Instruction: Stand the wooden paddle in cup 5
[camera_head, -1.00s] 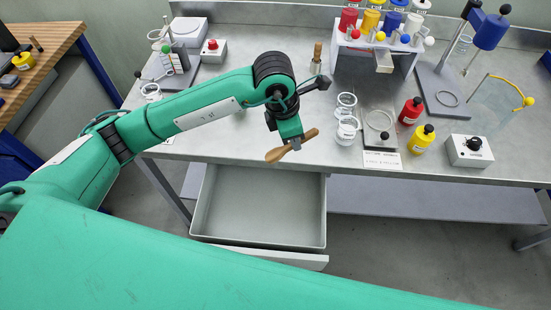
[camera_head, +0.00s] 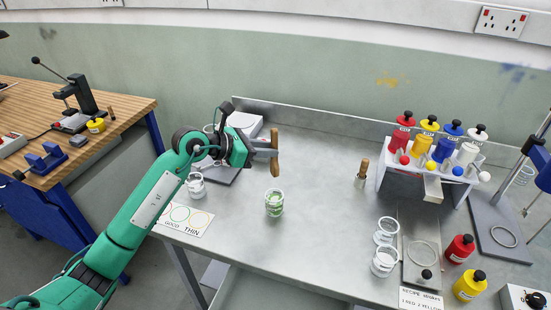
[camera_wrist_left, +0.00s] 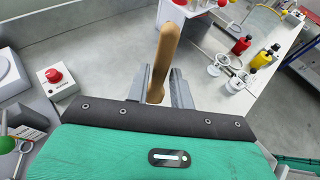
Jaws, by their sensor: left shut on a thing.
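My left gripper (camera_head: 258,156) is shut on the wooden paddle (camera_head: 274,148) and holds it nearly upright above the bench. The left wrist view shows the paddle (camera_wrist_left: 166,50) between the two fingers (camera_wrist_left: 158,86). A clear cup with green contents (camera_head: 274,204) stands on the bench, below the paddle in the picture and apart from it. Another clear cup (camera_head: 196,185) stands to its left. Two more white-rimmed cups (camera_head: 387,230) (camera_head: 384,262) stand to the right. I cannot read any cup number. My right gripper is not in view.
A wooden-handled tool (camera_head: 362,172) stands upright on the bench. A rack (camera_head: 408,184) with coloured bottles is at the back right. Red (camera_head: 460,248) and yellow (camera_head: 469,286) bottles stand at the right. A printed card (camera_head: 184,216) lies at the front left. The bench's middle is fairly clear.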

